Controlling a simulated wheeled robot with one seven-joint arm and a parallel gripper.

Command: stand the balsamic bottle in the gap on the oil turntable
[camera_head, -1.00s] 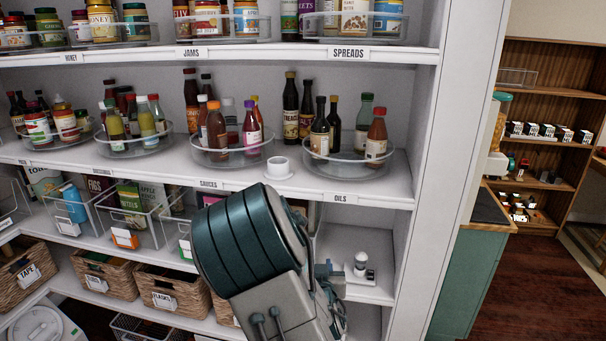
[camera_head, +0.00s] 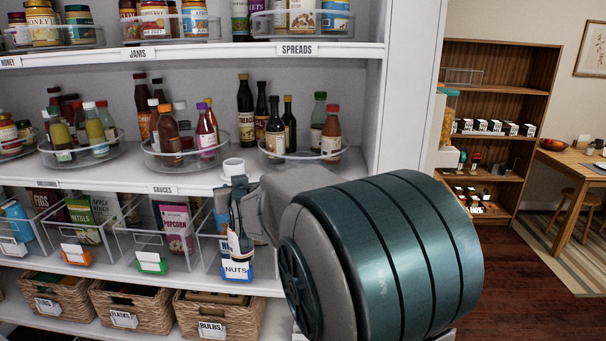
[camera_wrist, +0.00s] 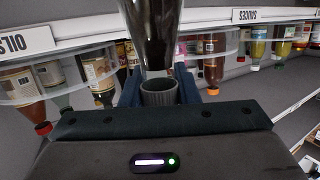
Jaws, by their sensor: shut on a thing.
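My gripper (camera_head: 236,196) is shut on a dark glass bottle, the balsamic bottle (camera_wrist: 155,30), which shows close up in the upside-down wrist view. The fingers hold it near its grey cap (camera_wrist: 158,92), and the body hangs below them. The clear round oil turntable (camera_head: 292,160) stands right of my gripper on the middle shelf. Dark bottles (camera_head: 275,130) stand on its left, and green and red-capped bottles (camera_head: 331,132) on its right, with a gap between them.
A small white cup-like item (camera_head: 233,167) stands on the shelf just behind my gripper. The sauces turntable (camera_head: 187,164) with several bottles is to the left. Clear bins (camera_head: 166,240) and baskets (camera_head: 205,312) are below. The jam and spread shelf (camera_head: 215,57) is above, the upright panel (camera_head: 405,90) to the right.

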